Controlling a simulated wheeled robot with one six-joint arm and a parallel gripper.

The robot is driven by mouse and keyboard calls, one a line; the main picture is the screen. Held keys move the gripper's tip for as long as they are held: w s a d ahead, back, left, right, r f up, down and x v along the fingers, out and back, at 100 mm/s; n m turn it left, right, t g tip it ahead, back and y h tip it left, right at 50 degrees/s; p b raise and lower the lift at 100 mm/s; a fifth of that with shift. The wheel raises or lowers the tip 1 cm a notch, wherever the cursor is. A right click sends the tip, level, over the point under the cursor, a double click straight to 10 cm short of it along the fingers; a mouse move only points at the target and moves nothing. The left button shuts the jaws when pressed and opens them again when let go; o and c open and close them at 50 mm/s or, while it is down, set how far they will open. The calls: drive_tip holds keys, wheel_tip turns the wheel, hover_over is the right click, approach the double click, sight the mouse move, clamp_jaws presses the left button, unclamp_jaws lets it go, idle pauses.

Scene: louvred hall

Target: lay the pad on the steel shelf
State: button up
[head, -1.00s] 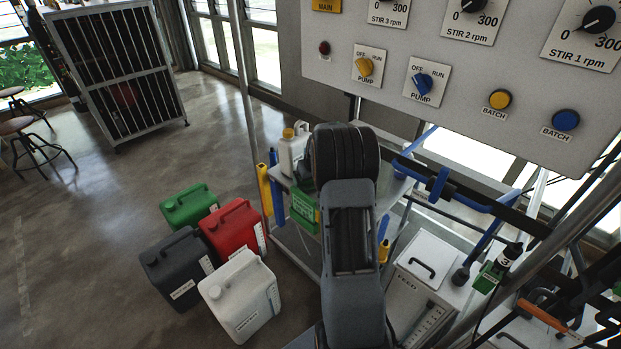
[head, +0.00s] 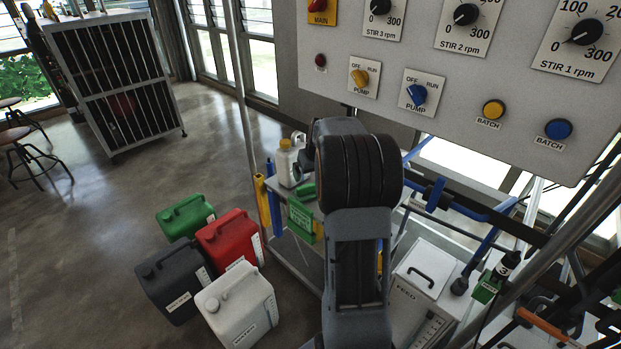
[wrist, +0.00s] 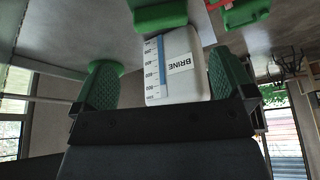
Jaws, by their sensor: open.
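My gripper (wrist: 162,74) is open in the wrist view, its two green fingers wide apart. A white canister marked BRINE (wrist: 190,88) shows between and beyond them; I see no contact. In the head view my arm hides most of the gripper. A steel shelf stand (head: 283,255) stands behind and left of my arm, part of it covered by the arm. I cannot pick out the pad with certainty; a green piece (wrist: 158,14) at the top of the wrist view is cut off.
A white jug (head: 286,165) stands on the stand's upper level. Green (head: 185,216), red (head: 228,238), black (head: 172,280) and white (head: 237,305) canisters crowd the floor left of my arm. A control panel (head: 450,70) hangs above right.

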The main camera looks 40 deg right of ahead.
drive_tip(key=s+a+r+n, duration=0.15)
drive_tip(key=s+a, duration=0.25)
drive_tip(key=a, duration=0.4)
drive_tip(key=s+a+r, duration=0.3)
drive_tip(key=a, duration=0.4)
drive_tip(key=s+a+f+y, duration=0.1)
drive_tip(key=s+a+f, duration=0.1)
drive_tip(key=s+a, duration=0.9)
drive_tip(key=s+n, duration=0.1)
drive_tip(key=s, duration=0.2)
drive_tip(key=shift+g, duration=0.4)
